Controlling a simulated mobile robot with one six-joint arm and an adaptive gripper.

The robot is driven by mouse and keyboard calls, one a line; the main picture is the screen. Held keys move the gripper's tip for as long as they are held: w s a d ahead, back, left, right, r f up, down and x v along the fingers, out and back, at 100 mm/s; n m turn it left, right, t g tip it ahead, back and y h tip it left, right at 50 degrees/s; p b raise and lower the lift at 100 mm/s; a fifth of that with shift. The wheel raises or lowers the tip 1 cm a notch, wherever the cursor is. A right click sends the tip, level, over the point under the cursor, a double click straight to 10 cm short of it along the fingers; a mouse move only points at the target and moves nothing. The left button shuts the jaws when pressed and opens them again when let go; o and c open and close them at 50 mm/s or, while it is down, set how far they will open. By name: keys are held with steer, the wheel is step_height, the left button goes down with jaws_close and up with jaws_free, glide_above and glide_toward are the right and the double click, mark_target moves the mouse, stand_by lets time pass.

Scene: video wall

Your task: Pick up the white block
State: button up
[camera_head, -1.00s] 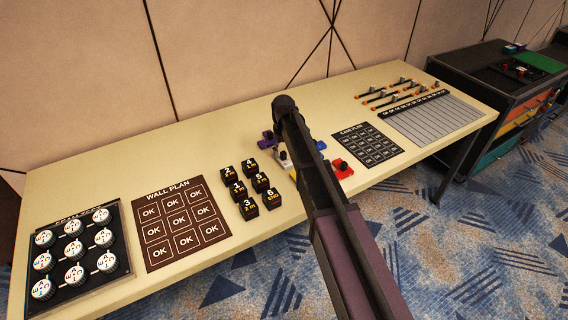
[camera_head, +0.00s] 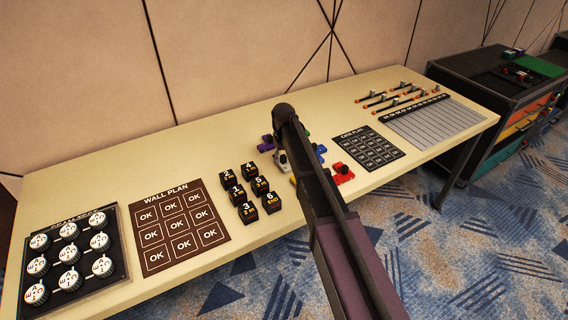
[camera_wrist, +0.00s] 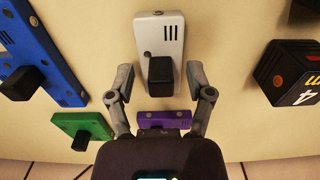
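The white block (camera_wrist: 150,30), with a black knob on top, lies on the table straight ahead in the wrist view. It also shows partly, just left of my arm, in the head view (camera_head: 283,161). My gripper (camera_wrist: 160,75) is open, with one finger on each side of the block's near end and its black knob. I see a gap between each finger and the block, and nothing is held. In the head view my arm hides the gripper's fingers.
A purple block (camera_wrist: 164,119) lies close behind the white one, between the fingers. A green block (camera_wrist: 95,125) and a blue block (camera_wrist: 35,50) lie to the left. A black numbered cube (camera_wrist: 285,75) stands at right. A red block (camera_head: 341,172) is right of my arm.

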mark_target(283, 155)
jaws_close()
steer(key=shift+r, duration=0.15)
step_height(283, 155, up, 3)
steer(key=p, duration=0.3)
steer(key=s+d, duration=0.1)
steer(key=s, duration=0.4)
steer(key=s+d+r+p, duration=0.1)
steer(key=s, duration=0.4)
steer(key=s+d+p, duration=0.1)
steer(key=s, duration=0.4)
steer(key=shift+s+r, duration=0.35)
steer(key=shift+s, duration=0.05)
